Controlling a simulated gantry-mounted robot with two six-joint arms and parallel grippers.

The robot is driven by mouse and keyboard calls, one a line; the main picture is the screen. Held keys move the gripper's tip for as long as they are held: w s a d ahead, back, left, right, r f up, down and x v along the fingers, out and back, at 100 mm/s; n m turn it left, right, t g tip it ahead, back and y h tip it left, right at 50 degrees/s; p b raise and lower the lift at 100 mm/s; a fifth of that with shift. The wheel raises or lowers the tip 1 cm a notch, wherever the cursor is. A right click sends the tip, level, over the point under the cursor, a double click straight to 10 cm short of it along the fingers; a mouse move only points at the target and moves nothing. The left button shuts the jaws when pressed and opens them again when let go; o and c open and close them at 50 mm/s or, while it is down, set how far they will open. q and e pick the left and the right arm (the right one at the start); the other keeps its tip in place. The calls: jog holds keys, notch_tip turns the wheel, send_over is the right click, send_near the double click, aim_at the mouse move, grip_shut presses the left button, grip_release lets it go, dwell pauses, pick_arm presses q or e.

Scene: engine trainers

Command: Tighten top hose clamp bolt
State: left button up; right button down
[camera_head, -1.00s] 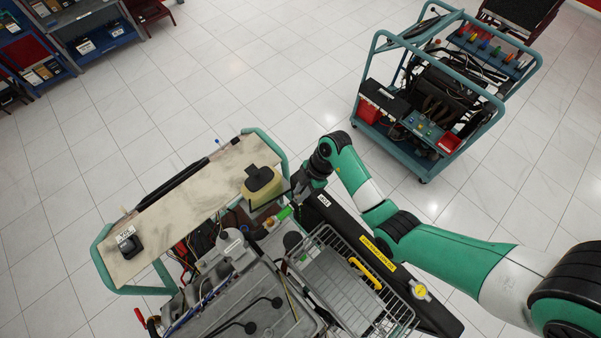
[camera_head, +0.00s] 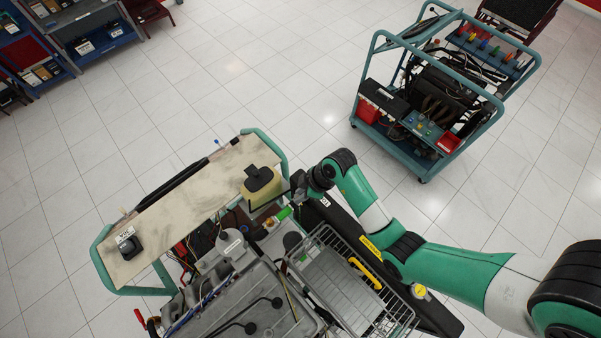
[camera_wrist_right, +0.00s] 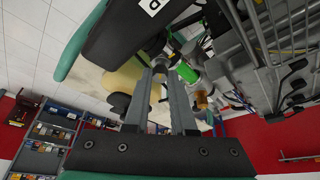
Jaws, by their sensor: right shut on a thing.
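My right gripper (camera_head: 294,203) reaches down at the engine trainer's upper right side, beside a green hose part (camera_head: 283,214). In the right wrist view its two long fingers close in at the tips (camera_wrist_right: 158,68) on a small grey piece, which looks like the hose clamp bolt. The green part (camera_wrist_right: 187,72) lies just right of the fingertips in that view, and an orange-brown fitting (camera_wrist_right: 201,99) is further right. The clamp band is too small to make out. My left gripper is out of view.
A yellowish tank (camera_head: 260,188) with a black cap stands close left of the gripper. A long black radiator panel (camera_head: 335,225) and a wire basket (camera_head: 345,285) are to its right. Another trainer cart (camera_head: 440,95) stands at the upper right. Tiled floor is clear between.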

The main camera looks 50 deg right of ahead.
dwell(0.3)
jog(key=c, duration=0.7)
grip_release()
jog(key=shift+c, duration=0.2)
jog(key=shift+r, duration=0.1)
